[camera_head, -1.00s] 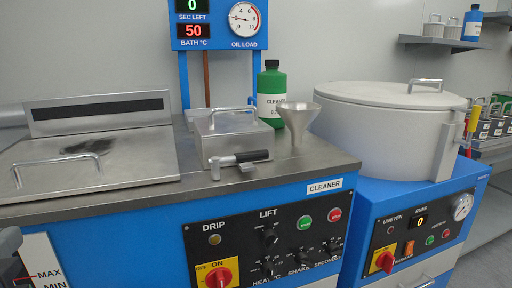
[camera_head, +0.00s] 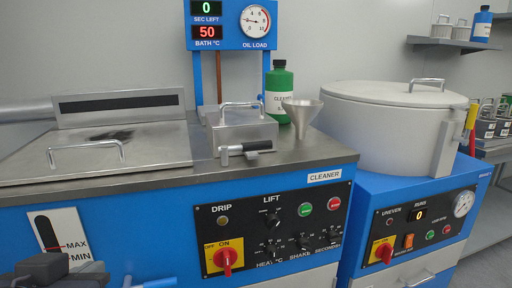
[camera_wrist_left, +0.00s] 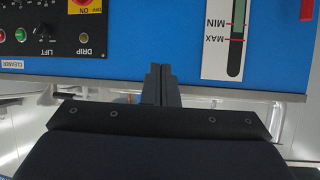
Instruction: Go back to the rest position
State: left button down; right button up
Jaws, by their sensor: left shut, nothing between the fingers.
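My left gripper (camera_head: 62,270) shows as dark blocks at the bottom left of the head view, in front of the blue cleaner cabinet (camera_head: 130,232). In the left wrist view its two dark fingers (camera_wrist_left: 161,74) are together with nothing between them. They point toward the blue front panel, between the level gauge (camera_wrist_left: 226,40) and the black control panel. Most of the left arm is hidden. My right gripper is in neither view.
A steel lid (camera_head: 100,155) with a handle covers the bath. A small steel box (camera_head: 245,132), a funnel (camera_head: 301,115) and a green cleaner bottle (camera_head: 279,85) stand on the counter. A round grey machine (camera_head: 385,130) stands to the right. A blue bar (camera_head: 155,283) shows at the bottom edge.

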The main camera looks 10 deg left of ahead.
pick_arm(q)
jog(key=d+f+m+g+h, duration=0.1)
jog(key=d+f+g+h, duration=0.25)
jog(key=f, duration=0.85)
jog(key=d+f+m+g+h, duration=0.1)
jog(key=d+f+g+h, duration=0.3)
jog(key=f, duration=0.9)
notch_tip(320, 180, up, 36)
jog(key=w+a+t+p, duration=0.1)
jog(key=p, duration=3.4)
jog(key=shift+a+h+p, duration=0.2)
jog(key=shift+h+p, duration=0.15)
